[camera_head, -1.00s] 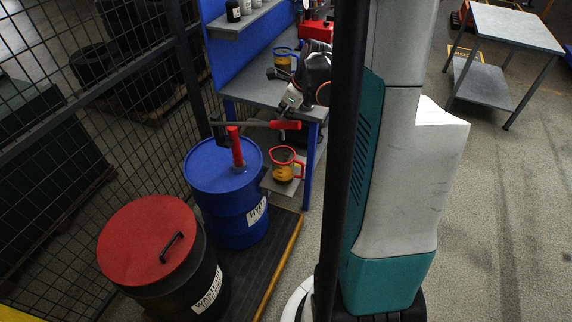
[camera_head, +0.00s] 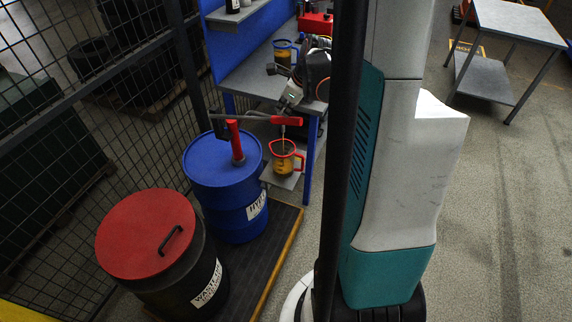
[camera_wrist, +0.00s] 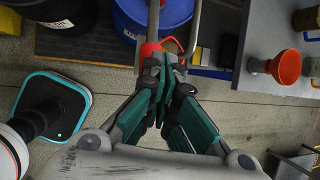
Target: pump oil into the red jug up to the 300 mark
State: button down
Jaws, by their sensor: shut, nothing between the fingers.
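The red jug (camera_head: 287,160), red-rimmed with amber sides, stands on a small grey shelf beside the blue drum (camera_head: 222,165). Its marks and oil level are too small to read. A red pump (camera_head: 235,142) rises from the drum top, with a grey lever ending in a red handle (camera_head: 287,120) above the jug. My gripper (camera_wrist: 165,72) is shut and empty, its fingertips close beside the red handle (camera_wrist: 150,50); contact cannot be told. The jug's red edge (camera_wrist: 172,42) shows partly behind the fingers in the wrist view. A thin grey vertical line shows between handle and jug.
A black drum with a red lid (camera_head: 147,232) stands in front of the blue drum. A mesh fence (camera_head: 60,130) is at the left. The workbench (camera_head: 250,78) behind holds a blue-rimmed jug (camera_head: 283,54).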

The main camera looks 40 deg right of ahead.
jog(key=shift+f+b, duration=3.95)
jog(key=shift+f, duration=0.95)
notch_tip(320, 180, up, 12)
jog(key=p, duration=0.8)
jog(key=shift+f, duration=0.2)
